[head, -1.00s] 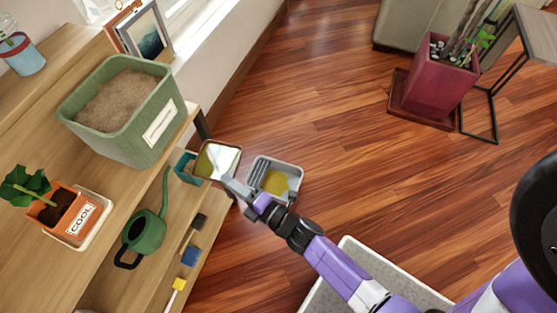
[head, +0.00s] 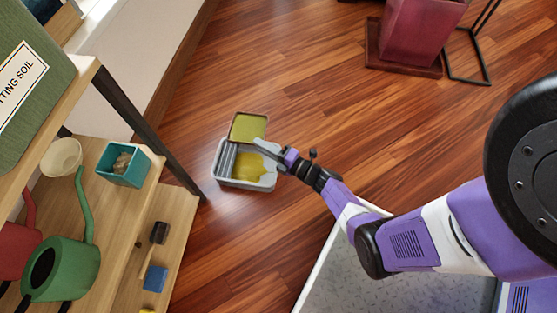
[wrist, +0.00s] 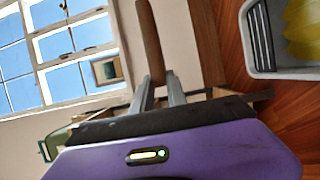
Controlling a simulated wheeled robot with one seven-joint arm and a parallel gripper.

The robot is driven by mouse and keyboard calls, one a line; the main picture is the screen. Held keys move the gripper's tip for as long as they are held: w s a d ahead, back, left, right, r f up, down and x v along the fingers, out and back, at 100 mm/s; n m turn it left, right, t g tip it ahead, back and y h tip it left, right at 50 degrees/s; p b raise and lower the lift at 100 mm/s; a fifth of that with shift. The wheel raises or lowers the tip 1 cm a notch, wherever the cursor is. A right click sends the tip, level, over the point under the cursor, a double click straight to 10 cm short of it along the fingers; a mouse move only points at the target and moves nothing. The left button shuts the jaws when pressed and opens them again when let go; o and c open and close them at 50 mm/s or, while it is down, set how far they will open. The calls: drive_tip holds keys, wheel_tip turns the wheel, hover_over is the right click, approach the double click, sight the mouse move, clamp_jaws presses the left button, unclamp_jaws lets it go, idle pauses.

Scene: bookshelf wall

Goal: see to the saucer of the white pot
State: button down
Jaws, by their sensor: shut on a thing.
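My gripper (head: 264,146) is shut on a square saucer (head: 248,127) with a brown rim and a yellow-green face. I cannot tell if that face is liquid or bare. In the wrist view the saucer (wrist: 150,42) shows edge-on as a brown strip between the fingers (wrist: 159,92). The saucer is above the back part of a grey ribbed tray (head: 268,180) on the floor and overlaps it in the head view. Yellow liquid lies in the tray. The tray's corner (wrist: 262,72) also shows in the wrist view. I see no white pot.
Wooden shelves (head: 176,215) at left hold a green watering can (head: 62,268), a teal pot (head: 124,165), a cream bowl (head: 62,157) and small tools. A dark shelf post (head: 150,130) stands left of the tray. A maroon planter (head: 415,30) stands at the back. The floor between is clear.

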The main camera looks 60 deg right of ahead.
drive_tip(key=s+d+f+b, duration=0.1)
drive_tip(key=d+f+b, duration=0.2)
drive_tip(key=f+b, duration=0.4)
drive_tip(key=s+d+f+b, duration=0.2)
drive_tip(key=f+b, duration=0.5)
drive_tip(key=f, duration=0.4)
drive_tip(key=shift+d+f+b, duration=0.4)
drive_tip(key=shift+w+a+r+n+g+h+p, duration=0.25)
drive_tip(key=shift+a+r+n+g+h+p, duration=0.4)
drive_tip(key=shift+n, duration=1.2)
drive_tip(key=shift+w+a+r+n+g+h+p, duration=0.3)
drive_tip(key=shift+r+n+g+h+p, duration=0.55)
drive_tip(key=shift+n, duration=0.95)
drive_tip(key=shift+w+a+r+n+g+h+p, duration=0.2)
drive_tip(key=shift+a+r+n+g+h+p, duration=0.5)
drive_tip(key=shift+n, duration=1.15)
drive_tip(key=shift+d+f+y, duration=0.2)
drive_tip(key=shift+f+y, duration=0.15)
drive_tip(key=shift+y, duration=0.05)
